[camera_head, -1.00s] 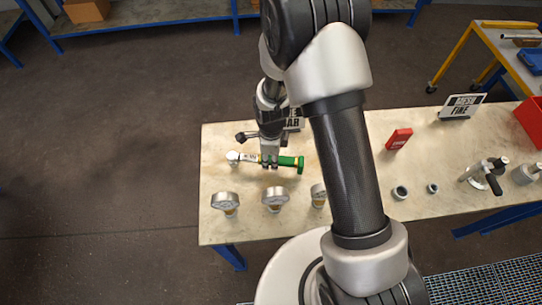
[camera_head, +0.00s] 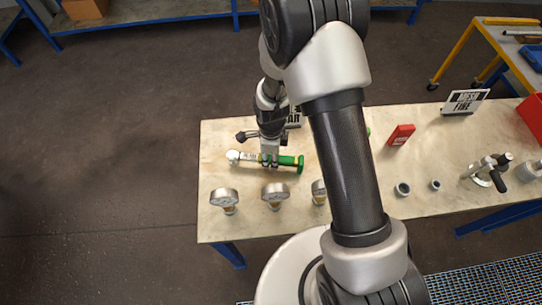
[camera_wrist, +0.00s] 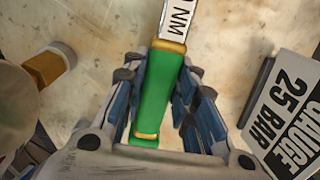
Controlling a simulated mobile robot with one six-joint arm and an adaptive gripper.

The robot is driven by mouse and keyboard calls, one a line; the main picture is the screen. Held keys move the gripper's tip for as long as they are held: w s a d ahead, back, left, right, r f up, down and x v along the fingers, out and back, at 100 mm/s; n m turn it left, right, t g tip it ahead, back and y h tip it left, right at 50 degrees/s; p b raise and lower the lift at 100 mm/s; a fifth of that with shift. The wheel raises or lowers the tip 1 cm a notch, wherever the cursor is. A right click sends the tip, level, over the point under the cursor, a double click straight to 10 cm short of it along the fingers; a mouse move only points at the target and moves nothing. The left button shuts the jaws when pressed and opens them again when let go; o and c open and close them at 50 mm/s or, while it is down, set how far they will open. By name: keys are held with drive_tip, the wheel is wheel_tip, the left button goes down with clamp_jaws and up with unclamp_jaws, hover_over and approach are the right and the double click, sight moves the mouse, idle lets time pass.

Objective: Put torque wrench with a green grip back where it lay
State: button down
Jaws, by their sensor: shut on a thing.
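The torque wrench with a green grip (camera_head: 288,160) lies level, low over or on the left part of the table, its silver head to the left and its green end to the right. My gripper (camera_head: 270,163) points down and is shut on it near where the grip meets the shaft. In the wrist view the green grip (camera_wrist: 157,90) runs between the two fingers of my gripper (camera_wrist: 162,85), with the white "NM" label beyond. Whether the wrench touches the table is hard to tell.
The table (camera_head: 222,175) carries several pressure gauges (camera_head: 275,194) in front of the wrench. A "25 BAR" sign (camera_wrist: 285,115) stands close behind my gripper. A red box (camera_head: 401,135), a "MESH FINE" sign (camera_head: 464,102) and rings (camera_head: 402,190) are to the right. My arm hides the middle.

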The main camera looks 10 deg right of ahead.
drive_tip(key=shift+f, duration=0.2)
drive_tip(key=c, duration=1.2)
unclamp_jaws()
wheel_tip(320, 180, up, 12)
drive_tip(key=s+d+r+n+t+b, duration=0.1)
drive_tip(key=s+d+r+n, duration=0.2)
drive_tip(key=r, duration=0.4)
drive_tip(key=s+d+r+n+t+b, duration=0.1)
drive_tip(key=s+d+r+n, duration=0.15)
drive_tip(key=r+n, duration=0.4)
drive_tip(key=s+d+r+n+t, duration=0.1)
drive_tip(key=s+r+n, duration=0.2)
drive_tip(key=s+n, duration=0.2)
drive_tip(key=s+d+r+n+t+b, duration=0.1)
drive_tip(key=s+d+r+n, duration=0.1)
drive_tip(key=s+n, duration=0.4)
drive_tip(key=s+r, duration=0.1)
drive_tip(key=s, duration=0.2)
drive_tip(key=shift+t+b, duration=0.3)
